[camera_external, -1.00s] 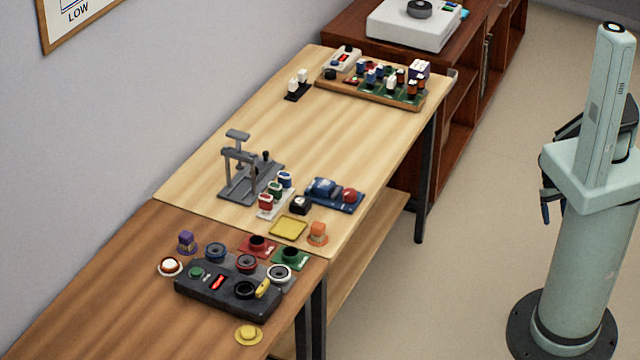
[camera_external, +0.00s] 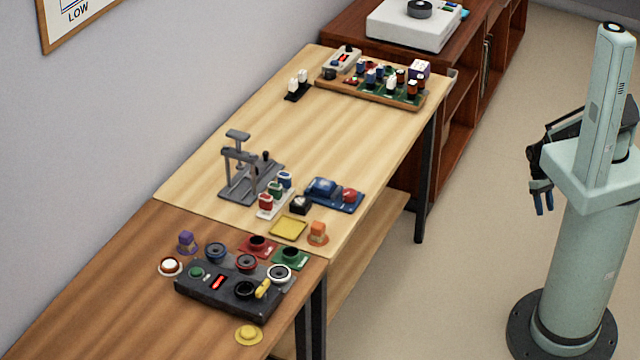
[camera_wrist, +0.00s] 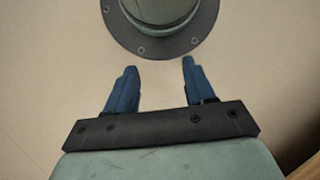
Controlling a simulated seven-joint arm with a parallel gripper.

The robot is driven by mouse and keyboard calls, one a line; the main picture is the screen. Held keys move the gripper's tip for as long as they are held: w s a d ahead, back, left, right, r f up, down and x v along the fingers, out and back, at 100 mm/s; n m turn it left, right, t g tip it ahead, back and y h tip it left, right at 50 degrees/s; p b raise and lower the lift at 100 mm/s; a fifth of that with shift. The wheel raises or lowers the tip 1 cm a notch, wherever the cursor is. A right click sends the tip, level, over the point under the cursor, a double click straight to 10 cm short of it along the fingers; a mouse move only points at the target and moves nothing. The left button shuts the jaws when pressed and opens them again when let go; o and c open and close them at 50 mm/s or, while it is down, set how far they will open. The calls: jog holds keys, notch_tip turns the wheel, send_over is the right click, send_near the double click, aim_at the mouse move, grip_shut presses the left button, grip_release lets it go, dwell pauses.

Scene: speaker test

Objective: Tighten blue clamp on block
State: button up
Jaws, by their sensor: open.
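A blue base (camera_external: 348,206) on the light wooden table carries a blue piece (camera_external: 322,187) and a red piece (camera_external: 350,195). The blue piece may be the clamp, but its jaws and any block in it are too small to make out. A grey frame (camera_external: 240,170) with an upright post and a top plate stands to its left. My gripper (camera_external: 544,208) hangs beside my own column, over the floor and well right of the table. In the wrist view my gripper (camera_wrist: 159,66) shows two blue fingers apart, with nothing between them.
Small coloured pieces (camera_external: 275,190) and a yellow tray (camera_external: 288,228) lie near the blue base. A dark control box (camera_external: 225,290) sits on the brown table. A wooden tray (camera_external: 350,92) of parts is at the far end. The light table's middle is clear.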

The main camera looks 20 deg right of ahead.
jog(key=w+a+r+n+t+h, duration=0.1)
jog(key=w+a+r+n, duration=0.35)
jog(key=a, duration=0.25)
jog(key=w+a+r+n+t, duration=0.1)
jog(key=w+a+r+n, duration=0.25)
jog(key=w+a, duration=0.3)
jog(key=a+r+n+t, duration=0.1)
jog(key=a+r+n, duration=0.3)
jog(key=a, duration=0.3)
jog(key=a+r+n, duration=0.3)
jog(key=a, duration=0.4)
notch_tip(320, 180, up, 36)
jog(key=n+g+y, duration=0.1)
jog(key=n+y, duration=0.1)
jog(key=n, duration=1.6)
send_over(350, 192)
jog(key=w, duration=0.6)
jog(key=x, duration=1.3)
jog(key=shift+s+d+f, duration=0.15)
jog(key=shift+s+f, duration=0.1)
jog(key=shift+s, duration=0.1)
jog(key=shift+c, duration=0.3)
